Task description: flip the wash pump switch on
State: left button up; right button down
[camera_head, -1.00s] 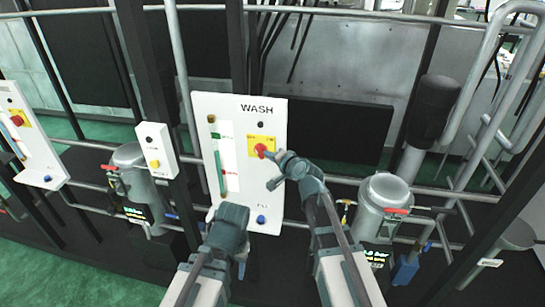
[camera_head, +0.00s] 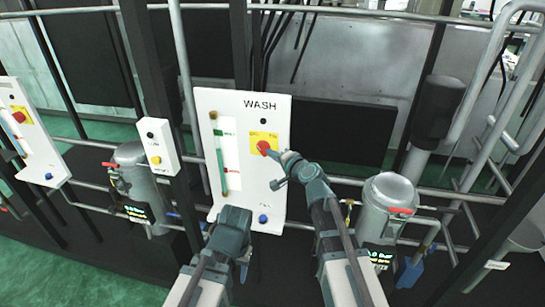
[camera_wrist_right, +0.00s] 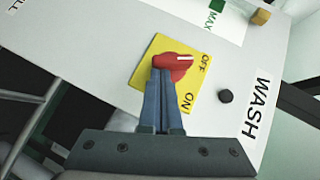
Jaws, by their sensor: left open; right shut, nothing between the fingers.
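The white WASH panel (camera_head: 274,186) stands upright in front of me. Its yellow switch plate (camera_head: 256,139) carries a red rotary knob (camera_head: 263,147). In the right wrist view the red knob (camera_wrist_right: 178,63) sits on the yellow plate (camera_wrist_right: 148,62), marked OFF and ON. The white line on the knob points toward OFF. My right gripper (camera_head: 274,153) is shut and empty. In the wrist view its blue fingertips (camera_wrist_right: 164,68) are at the knob's edge and overlap it; I cannot tell whether they touch. My left gripper (camera_head: 236,226) is open below, near the panel's lower part.
The panel also has a level tube (camera_head: 219,155), a black button (camera_head: 263,121) and a blue button (camera_head: 263,218). A small box with a yellow button (camera_head: 156,160) is to the left. Metal canisters stand on the left (camera_head: 138,180) and right (camera_head: 388,201), with pipes around.

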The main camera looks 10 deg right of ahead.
jog(key=f+m+t+y+b, duration=0.1)
jog(key=m+b, duration=0.1)
jog(key=b, duration=0.3)
jog(key=f+m+t+y+b, duration=0.1)
jog(key=m+t+b, duration=0.1)
jog(key=b, duration=0.3)
jog(key=shift+w+a+f+t+b, duration=0.15)
jog(key=shift+a+f+t+b, duration=0.15)
jog(key=shift+a, duration=0.1)
jog(key=shift+f, duration=0.1)
jog(key=shift+a, duration=0.15)
jog(key=s+d+f+b, duration=0.5)
jog(key=s+d, duration=0.2)
jog(key=s, duration=0.2)
jog(key=shift+s+f+b, duration=0.3)
jog(key=shift+b, duration=0.05)
